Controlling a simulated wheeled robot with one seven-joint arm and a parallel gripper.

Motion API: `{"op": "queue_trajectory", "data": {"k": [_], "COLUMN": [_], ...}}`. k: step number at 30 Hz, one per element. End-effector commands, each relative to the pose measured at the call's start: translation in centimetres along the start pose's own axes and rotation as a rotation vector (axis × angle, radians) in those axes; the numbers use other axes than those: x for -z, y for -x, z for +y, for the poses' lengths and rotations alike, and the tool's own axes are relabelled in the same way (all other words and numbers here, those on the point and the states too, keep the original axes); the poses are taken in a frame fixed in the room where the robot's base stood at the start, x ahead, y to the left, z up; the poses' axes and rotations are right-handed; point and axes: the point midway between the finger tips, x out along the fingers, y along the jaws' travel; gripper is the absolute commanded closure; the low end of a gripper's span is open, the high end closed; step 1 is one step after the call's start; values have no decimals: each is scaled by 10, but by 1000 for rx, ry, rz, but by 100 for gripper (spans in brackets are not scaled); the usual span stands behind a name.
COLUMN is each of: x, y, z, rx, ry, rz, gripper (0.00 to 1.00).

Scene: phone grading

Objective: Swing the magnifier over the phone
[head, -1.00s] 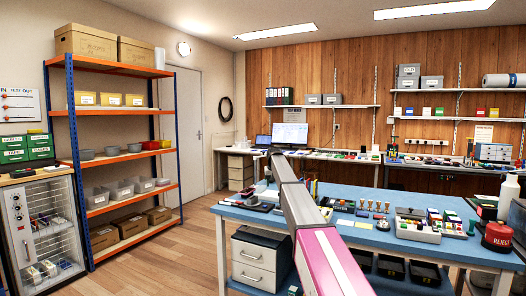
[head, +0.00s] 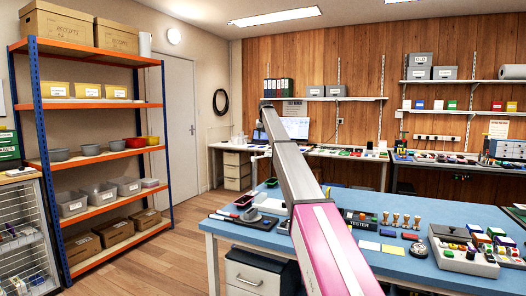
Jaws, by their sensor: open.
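A small dark, flat item that looks like a phone (head: 244,201) lies near the left end of the blue table (head: 345,270) in the head view. Next to it, a grey-white upright piece with an arm (head: 254,168) rises from the table just left of my arm; it may be the magnifier, but its lens cannot be made out. My grey and pink arm reaches out over the table and covers part of this area. My gripper cannot be made out; it is hidden beyond the arm's far end.
A tray of coloured parts (head: 465,250) and several wooden-handled stamps (head: 400,221) stand on the right of the table. Orange-and-blue shelving (head: 95,160) stands at left. Open floor (head: 185,240) lies between the shelving and table.

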Motion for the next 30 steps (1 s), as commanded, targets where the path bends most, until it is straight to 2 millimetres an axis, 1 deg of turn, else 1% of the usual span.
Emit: {"op": "queue_trajectory", "data": {"k": [5, 15, 18, 23, 30], "x": [0, 0, 0, 0, 0], "y": [-19, -79, -92, -102, -103], "z": [0, 0, 0, 0, 0], "rx": [0, 0, 0, 0, 0], "ry": [0, 0, 0, 0, 0], "rz": [-1, -2, 0, 0, 0], "gripper": [52, 52, 52, 52, 52]}}
